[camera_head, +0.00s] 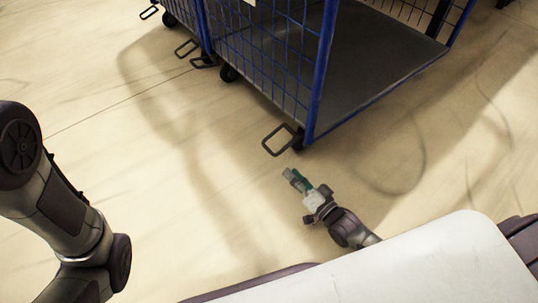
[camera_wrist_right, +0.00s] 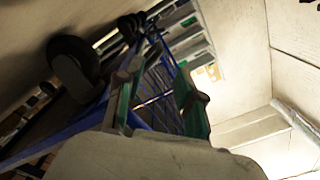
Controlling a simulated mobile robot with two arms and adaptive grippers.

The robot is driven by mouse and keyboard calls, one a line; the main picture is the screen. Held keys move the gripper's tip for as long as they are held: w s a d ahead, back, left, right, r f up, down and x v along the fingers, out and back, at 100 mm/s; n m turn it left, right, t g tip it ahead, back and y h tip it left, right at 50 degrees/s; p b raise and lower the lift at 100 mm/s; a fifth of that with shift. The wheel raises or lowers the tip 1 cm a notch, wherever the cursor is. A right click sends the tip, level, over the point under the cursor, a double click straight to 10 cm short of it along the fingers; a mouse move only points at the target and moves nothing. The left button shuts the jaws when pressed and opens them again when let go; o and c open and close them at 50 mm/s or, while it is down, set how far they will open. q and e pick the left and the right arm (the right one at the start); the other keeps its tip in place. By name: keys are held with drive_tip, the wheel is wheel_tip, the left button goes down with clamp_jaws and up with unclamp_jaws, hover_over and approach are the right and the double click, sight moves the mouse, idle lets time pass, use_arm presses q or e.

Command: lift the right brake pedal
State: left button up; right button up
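The right brake pedal (camera_head: 278,139) is a dark rectangular loop beside the caster at the near corner of the blue cart (camera_head: 318,85). It juts out low over the floor. My right gripper (camera_head: 296,180) is just below the pedal in the head view, apart from it. Its green-padded fingers are spread with nothing between them in the right wrist view (camera_wrist_right: 160,98). Behind them that view shows blue cart mesh and a dark caster wheel (camera_wrist_right: 72,62). I cannot make out the pedal there. My left arm shows at the left edge, but its gripper is out of frame.
More dark pedal loops (camera_head: 186,48) and casters (camera_head: 229,73) line the carts' lower edge to the upper left. The cart's grey deck (camera_head: 375,60) stands open toward the right. The pale floor (camera_head: 180,170) around the gripper is clear.

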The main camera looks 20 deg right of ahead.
sight(269, 149)
drive_tip(key=b+x, duration=0.3)
drive_tip(key=x, duration=0.2)
drive_tip(key=b+x, duration=0.3)
drive_tip(key=x, duration=0.3)
drive_tip(key=shift+f, duration=0.25)
drive_tip(key=shift+w+a+r+b, duration=0.2)
drive_tip(key=shift+w+b, duration=0.1)
drive_tip(key=shift+w, duration=0.15)
clamp_jaws()
